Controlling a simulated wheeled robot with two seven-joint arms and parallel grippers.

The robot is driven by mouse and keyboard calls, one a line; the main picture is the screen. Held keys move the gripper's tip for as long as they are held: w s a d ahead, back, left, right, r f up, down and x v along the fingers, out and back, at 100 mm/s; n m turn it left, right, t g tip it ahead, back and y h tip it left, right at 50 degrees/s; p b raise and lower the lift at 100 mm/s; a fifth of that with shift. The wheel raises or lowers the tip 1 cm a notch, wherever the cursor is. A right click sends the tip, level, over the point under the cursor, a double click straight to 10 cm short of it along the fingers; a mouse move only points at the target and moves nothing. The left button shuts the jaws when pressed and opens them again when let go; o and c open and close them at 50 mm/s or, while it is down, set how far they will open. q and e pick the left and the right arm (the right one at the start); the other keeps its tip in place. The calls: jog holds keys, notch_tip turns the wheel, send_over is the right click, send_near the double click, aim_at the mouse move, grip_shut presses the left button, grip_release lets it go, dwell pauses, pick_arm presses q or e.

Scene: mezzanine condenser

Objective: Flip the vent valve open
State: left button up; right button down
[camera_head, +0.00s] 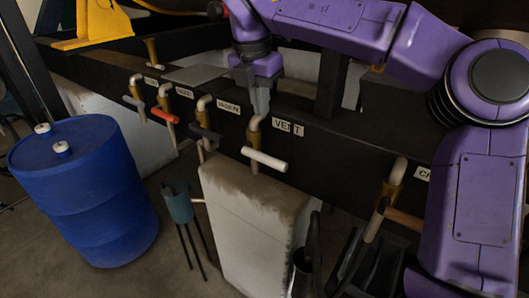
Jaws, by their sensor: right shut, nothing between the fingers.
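The vent valve (264,159) is on the black beam, left of the white label reading VENT (288,126). Its white bar handle sticks out across the front of the beam, sloping down to the right. Its brass body (254,136) rises behind the handle. My right gripper (262,103) comes down from above, on the purple arm. Its grey fingers are shut and empty, just above the top of the brass body and behind the handle. I cannot tell whether they touch the valve. My left gripper is not in view.
Similar valves line the beam: a grey handle (134,102), an orange handle (163,115), a dark handle (205,132) by the VACUUM label (228,108), and a brown handle (404,219) at right. A blue drum (85,195) stands at left. A pale block (250,225) stands below.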

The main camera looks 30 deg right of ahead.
aim_at(268, 157)
jog(key=f+p, duration=0.1)
jog(key=f, duration=0.3)
jog(key=d+f+p, duration=0.1)
jog(key=f, duration=0.3)
jog(key=w+d+f+p, duration=0.1)
jog(key=f, duration=0.4)
jog(key=shift+d, duration=0.15)
jog(key=shift+f, duration=0.35)
